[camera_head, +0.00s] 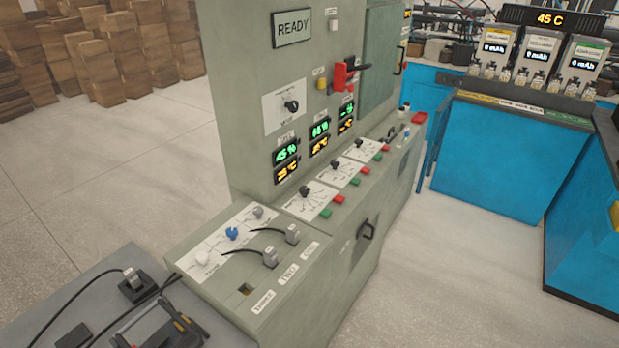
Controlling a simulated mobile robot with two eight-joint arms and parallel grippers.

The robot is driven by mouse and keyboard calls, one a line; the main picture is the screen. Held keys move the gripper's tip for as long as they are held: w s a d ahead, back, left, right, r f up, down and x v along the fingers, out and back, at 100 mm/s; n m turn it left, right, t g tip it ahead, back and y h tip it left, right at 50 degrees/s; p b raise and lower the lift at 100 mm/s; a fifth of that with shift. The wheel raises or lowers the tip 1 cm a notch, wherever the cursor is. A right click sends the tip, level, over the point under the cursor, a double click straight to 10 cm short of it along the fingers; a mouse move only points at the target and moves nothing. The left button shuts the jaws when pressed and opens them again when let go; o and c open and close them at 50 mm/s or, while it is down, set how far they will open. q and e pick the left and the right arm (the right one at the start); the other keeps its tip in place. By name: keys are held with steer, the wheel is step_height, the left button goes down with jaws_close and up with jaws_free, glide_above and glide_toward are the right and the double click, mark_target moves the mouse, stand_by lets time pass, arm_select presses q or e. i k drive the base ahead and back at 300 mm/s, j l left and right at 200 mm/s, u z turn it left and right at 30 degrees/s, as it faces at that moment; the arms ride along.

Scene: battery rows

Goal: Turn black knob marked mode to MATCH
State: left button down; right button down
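A large black knob (291,105) sits on a white label plate (272,112) on the upright face of the grey-green cabinet (235,60). The plate's print is too small to read, so I cannot confirm that it says mode or where MATCH is. Three smaller black knobs, near (305,191), middle (333,164) and far (359,144), stand on white dial plates on the cabinet's sloping ledge. Their labels are also unreadable. Neither of my grippers is in view.
A READY sign (292,27) is above the large knob. A red handle (343,75) juts out right of it. Green and red buttons line the ledge. Black cables and plugs (270,257) stand on the front panel. A grey table (60,300) holds dark equipment. Floor is clear at right.

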mark_target(293, 106)
steer(key=i+l+u, duration=0.35)
steer(key=i+l, duration=0.15)
steer(key=l, duration=0.15)
steer(key=i+l+u, duration=0.2)
steer(key=l, duration=0.2)
steer(key=i+l+u, duration=0.15)
steer(key=l, duration=0.25)
steer(key=i, duration=0.1)
